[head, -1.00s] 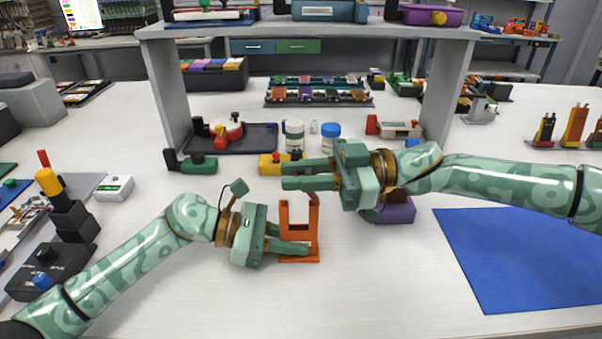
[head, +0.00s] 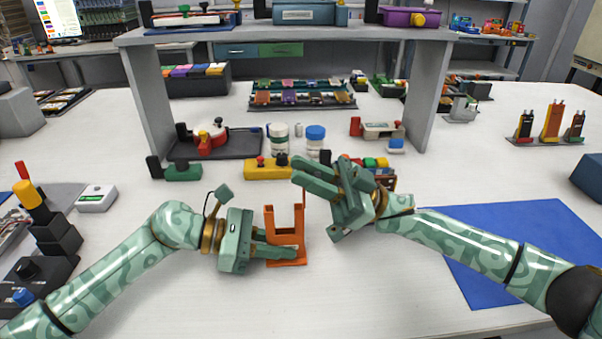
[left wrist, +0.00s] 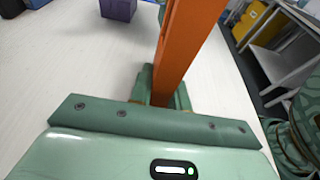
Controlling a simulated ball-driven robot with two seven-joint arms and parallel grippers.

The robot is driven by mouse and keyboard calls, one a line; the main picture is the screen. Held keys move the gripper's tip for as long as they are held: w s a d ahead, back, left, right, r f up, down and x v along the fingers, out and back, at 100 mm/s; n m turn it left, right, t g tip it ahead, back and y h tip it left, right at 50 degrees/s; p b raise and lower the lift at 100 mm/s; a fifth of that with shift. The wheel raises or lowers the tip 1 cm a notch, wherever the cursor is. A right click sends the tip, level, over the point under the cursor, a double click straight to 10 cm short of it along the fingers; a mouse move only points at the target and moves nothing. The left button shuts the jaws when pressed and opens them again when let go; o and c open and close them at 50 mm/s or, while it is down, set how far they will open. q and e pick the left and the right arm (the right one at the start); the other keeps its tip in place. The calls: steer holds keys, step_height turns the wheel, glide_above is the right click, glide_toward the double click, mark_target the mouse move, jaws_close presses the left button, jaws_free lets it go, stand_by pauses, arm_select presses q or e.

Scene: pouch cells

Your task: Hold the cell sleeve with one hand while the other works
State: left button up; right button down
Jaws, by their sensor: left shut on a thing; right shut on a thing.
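The orange cell sleeve (head: 270,225) stands upright on the white table, left of centre, like a tall open frame. My left gripper (head: 292,249) is shut on its lower part from the left. The left wrist view shows the sleeve as an orange upright (left wrist: 185,40) rising between the fingers. My right gripper (head: 300,170) is above and right of the sleeve, tilted, its fingers pointing up-left. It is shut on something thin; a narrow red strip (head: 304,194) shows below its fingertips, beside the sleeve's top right. Most of that strip is hidden.
A blue mat (head: 540,240) lies at right. A yellow block (head: 262,170), white jars (head: 279,140) and a low box with coloured pieces stand behind the grippers. A purple box (left wrist: 118,8) shows in the left wrist view. A grey shelf (head: 150,100) spans the back.

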steer(key=shift+d+g+y, duration=0.25)
steer(key=shift+g+y, duration=0.05)
steer(key=shift+y, duration=0.1)
steer(key=shift+d, duration=0.1)
steer(key=c, duration=1.3)
jaws_free()
steer(key=d, duration=0.4)
steer(key=w+d+f, duration=0.1)
steer(key=d, duration=0.4)
steer(key=d+f, duration=0.1)
steer(key=d, duration=0.4)
steer(key=shift+w+d, duration=0.15)
steer(key=shift+w, duration=0.25)
